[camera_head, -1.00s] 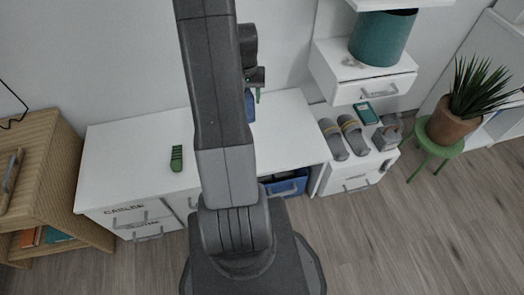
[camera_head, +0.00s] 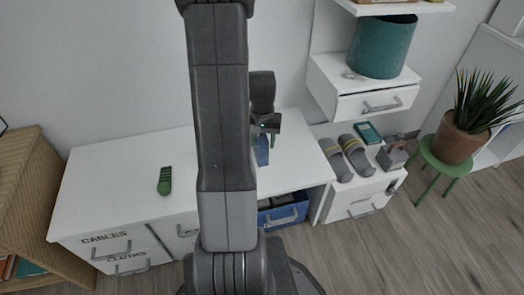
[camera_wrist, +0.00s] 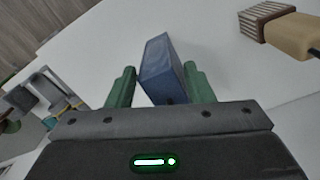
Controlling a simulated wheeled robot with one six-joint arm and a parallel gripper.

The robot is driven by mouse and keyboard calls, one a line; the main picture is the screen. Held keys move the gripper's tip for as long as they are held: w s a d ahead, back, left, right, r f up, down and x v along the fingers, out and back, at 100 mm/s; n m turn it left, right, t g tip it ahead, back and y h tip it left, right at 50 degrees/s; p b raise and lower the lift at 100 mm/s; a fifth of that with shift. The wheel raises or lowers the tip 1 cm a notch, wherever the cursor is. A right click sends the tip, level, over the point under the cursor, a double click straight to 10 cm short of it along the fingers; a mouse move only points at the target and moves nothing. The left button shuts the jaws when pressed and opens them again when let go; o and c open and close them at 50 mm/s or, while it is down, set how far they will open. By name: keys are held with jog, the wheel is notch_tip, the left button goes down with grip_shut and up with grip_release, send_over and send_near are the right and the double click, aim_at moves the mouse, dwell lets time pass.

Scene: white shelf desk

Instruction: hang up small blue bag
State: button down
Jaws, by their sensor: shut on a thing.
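The small blue bag (camera_wrist: 163,68) is between the two green fingers of my gripper (camera_wrist: 160,86) in the wrist view. My gripper is shut on it. In the head view the bag (camera_head: 262,152) shows as a blue patch below my gripper (camera_head: 266,137), over the white desk top (camera_head: 110,185). My arm hides part of the bag and desk there. I cannot tell whether the bag touches the desk. No hook is clearly visible.
A green remote (camera_head: 165,181) lies on the desk at left. Grey slippers (camera_head: 354,155) and a teal box (camera_head: 368,133) sit on the lower cabinet. A teal bin (camera_head: 382,47) stands on the wall drawer. A brush (camera_wrist: 265,17) shows in the wrist view. A potted plant (camera_head: 462,135) stands right.

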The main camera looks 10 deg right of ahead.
aim_at(262, 148)
jog(key=shift+f+b, duration=0.5)
jog(key=shift+f, duration=1.25)
jog(key=shift+f, duration=0.15)
jog(key=c, duration=0.7)
grip_release()
jog(key=shift+o, duration=0.2)
notch_tip(262, 148, up, 12)
jog(key=p, duration=0.3)
jog(key=shift+r, duration=0.2)
jog(key=shift+f, duration=0.15)
